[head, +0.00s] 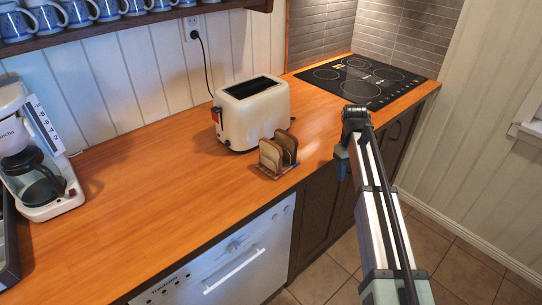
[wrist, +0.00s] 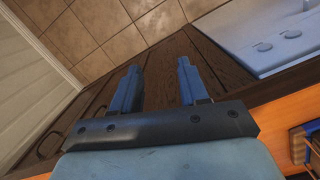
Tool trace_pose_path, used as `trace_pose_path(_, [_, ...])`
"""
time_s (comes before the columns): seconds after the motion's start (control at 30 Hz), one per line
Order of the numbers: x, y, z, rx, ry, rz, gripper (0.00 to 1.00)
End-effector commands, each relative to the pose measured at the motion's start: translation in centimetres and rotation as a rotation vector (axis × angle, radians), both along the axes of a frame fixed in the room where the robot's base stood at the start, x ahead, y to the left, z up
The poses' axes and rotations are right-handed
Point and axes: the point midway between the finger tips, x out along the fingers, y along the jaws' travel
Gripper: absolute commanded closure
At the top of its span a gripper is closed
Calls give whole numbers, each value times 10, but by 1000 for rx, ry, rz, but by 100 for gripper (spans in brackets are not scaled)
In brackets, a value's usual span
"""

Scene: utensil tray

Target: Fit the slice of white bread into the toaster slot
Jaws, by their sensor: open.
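The cream toaster (head: 252,118) stands on the wooden counter with its long dark slot (head: 254,87) facing up; no bread shows in the slot. In front of it, near the counter's front edge, a small wooden rack (head: 266,173) holds bread slices upright. The nearer slice (head: 270,154) has a pale face and brown crust; another slice (head: 288,143) behind it looks browner. My gripper (wrist: 158,68) is open and empty in the wrist view, its two blue fingers apart over the cabinet fronts and floor. In the head view it hangs beyond the counter's front edge, right of the rack, partly hidden by my arm.
A black cooktop (head: 366,80) lies at the counter's far right end. A coffee maker (head: 32,160) stands at left. A shelf of blue mugs (head: 82,12) hangs above. A white dishwasher (head: 225,258) is below the edge. The counter left of the toaster is clear.

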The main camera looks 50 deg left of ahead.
Motion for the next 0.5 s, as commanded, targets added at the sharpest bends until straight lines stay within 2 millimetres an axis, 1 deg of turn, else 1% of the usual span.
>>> trace_pose_path(0.03, [-4,20,23,9,-11,30,56])
trace_pose_path(0.17, [-20,54,73,29,-29,96,56])
trace_pose_path(0.27, [-35,80,114,44,-43,148,56])
trace_pose_path(0.3, [-44,91,131,50,-49,173,56])
trace_pose_path(0.33, [-52,99,143,55,-51,192,56])
trace_pose_path(0.37, [-64,109,156,62,-51,215,56])
trace_pose_path(0.4, [-81,118,164,70,-46,243,56])
trace_pose_path(0.5, [-122,136,176,86,-23,304,56])
